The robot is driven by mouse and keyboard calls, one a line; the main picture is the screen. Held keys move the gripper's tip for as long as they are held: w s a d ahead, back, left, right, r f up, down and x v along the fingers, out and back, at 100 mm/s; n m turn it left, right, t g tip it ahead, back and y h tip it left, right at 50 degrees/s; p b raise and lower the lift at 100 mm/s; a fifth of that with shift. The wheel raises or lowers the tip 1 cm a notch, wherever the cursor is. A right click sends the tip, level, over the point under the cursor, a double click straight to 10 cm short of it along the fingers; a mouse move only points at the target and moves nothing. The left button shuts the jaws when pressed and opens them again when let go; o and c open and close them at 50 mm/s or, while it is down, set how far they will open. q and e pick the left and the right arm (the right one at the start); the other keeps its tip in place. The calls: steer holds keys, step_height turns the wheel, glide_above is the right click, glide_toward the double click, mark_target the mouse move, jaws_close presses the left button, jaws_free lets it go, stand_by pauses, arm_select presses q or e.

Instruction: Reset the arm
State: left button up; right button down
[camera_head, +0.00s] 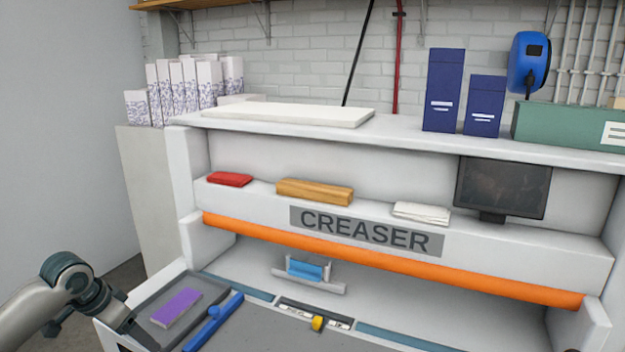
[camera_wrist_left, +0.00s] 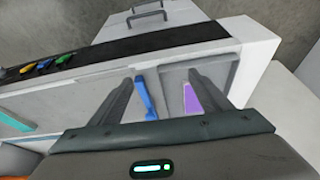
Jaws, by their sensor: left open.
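My left arm comes in from the left in the head view, with its gripper (camera_head: 140,330) low at the near left corner of the creaser's bed. In the left wrist view the left gripper (camera_wrist_left: 160,82) has its two fingers spread apart, with nothing held between them. A purple block (camera_head: 176,307) lies on a dark grey tray (camera_head: 205,290) just right of the gripper; it also shows in the wrist view (camera_wrist_left: 190,98). A blue-handled tool (camera_head: 213,320) lies beside the tray. My right gripper is not in view.
The creaser has an orange bar (camera_head: 390,262) across its front. A red item (camera_head: 229,179), a wooden block (camera_head: 314,191), white cloths (camera_head: 421,213) and a dark monitor (camera_head: 502,187) stand on its ledge. A blue piece in a holder (camera_head: 306,269) and a yellow knob (camera_head: 317,323) are on the bed.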

arm_select(q)
steer(key=s+d+f+m, duration=0.1)
steer(key=s+d+f, duration=1.5)
steer(key=d+f, duration=0.15)
steer(key=s+d+f+n+y, duration=0.1)
steer(key=s+f+n, duration=0.1)
steer(key=s, duration=0.9)
steer(key=s+f+n+y, duration=0.1)
steer(key=s+f+n, duration=0.1)
steer(key=s, duration=1)
step_height(320, 180, down, 29)
steer(key=g+b, duration=0.2)
steer(key=s+a+f+g+b, duration=0.1)
steer(key=s+a+f, duration=0.1)
steer(key=s+f, duration=1.6)
steer(key=shift+s+a+f, duration=0.25)
steer(key=shift+a+f, duration=0.05)
steer(key=shift+f, duration=0.5)
